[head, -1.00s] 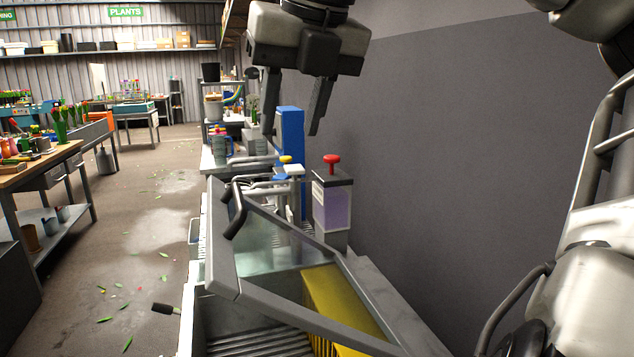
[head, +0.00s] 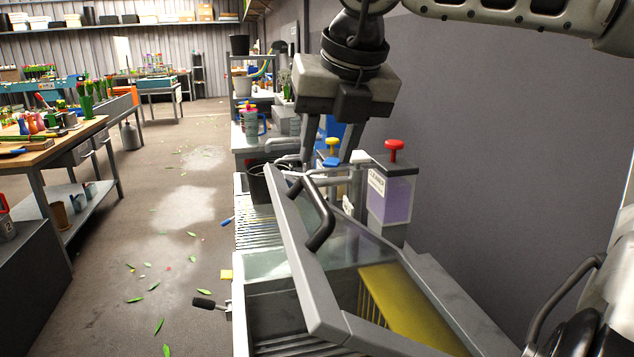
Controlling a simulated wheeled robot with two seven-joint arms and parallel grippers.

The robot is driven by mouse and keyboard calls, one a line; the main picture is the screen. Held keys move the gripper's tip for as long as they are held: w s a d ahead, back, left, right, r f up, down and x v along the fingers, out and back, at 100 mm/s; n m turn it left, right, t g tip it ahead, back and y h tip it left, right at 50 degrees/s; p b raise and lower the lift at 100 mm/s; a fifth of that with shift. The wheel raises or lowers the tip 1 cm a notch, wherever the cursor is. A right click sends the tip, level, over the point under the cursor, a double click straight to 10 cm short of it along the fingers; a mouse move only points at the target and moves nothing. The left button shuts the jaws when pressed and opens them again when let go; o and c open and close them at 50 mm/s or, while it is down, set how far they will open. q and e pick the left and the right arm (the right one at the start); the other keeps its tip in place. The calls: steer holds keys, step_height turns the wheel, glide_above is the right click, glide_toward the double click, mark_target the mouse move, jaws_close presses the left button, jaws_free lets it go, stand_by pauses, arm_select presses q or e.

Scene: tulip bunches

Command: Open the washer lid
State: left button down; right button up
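The washer lid (head: 303,265) is a clear panel in a grey frame. It stands at a slant over the washer basin (head: 270,345), which shows partly below it. A dark bar handle (head: 322,222) sits on the lid's upper part. My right gripper (head: 329,165) hangs fingers-down just behind and above the handle in the picture. Its two fingers are spread, with nothing seen held between them. I cannot tell whether a finger touches the handle. My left gripper is not in view.
A purple-liquid dispenser with a red knob (head: 395,148) stands right of the gripper, near the grey wall (head: 500,150). Yellow- and blue-topped dispensers crowd behind the fingers. A black-tipped lever (head: 207,303) juts out at the washer's left. The floor left of it is open, with scattered leaves.

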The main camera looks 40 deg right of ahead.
mark_target(316, 191)
steer(key=x, duration=0.7)
steer(key=shift+w+f, duration=0.1)
jaws_close()
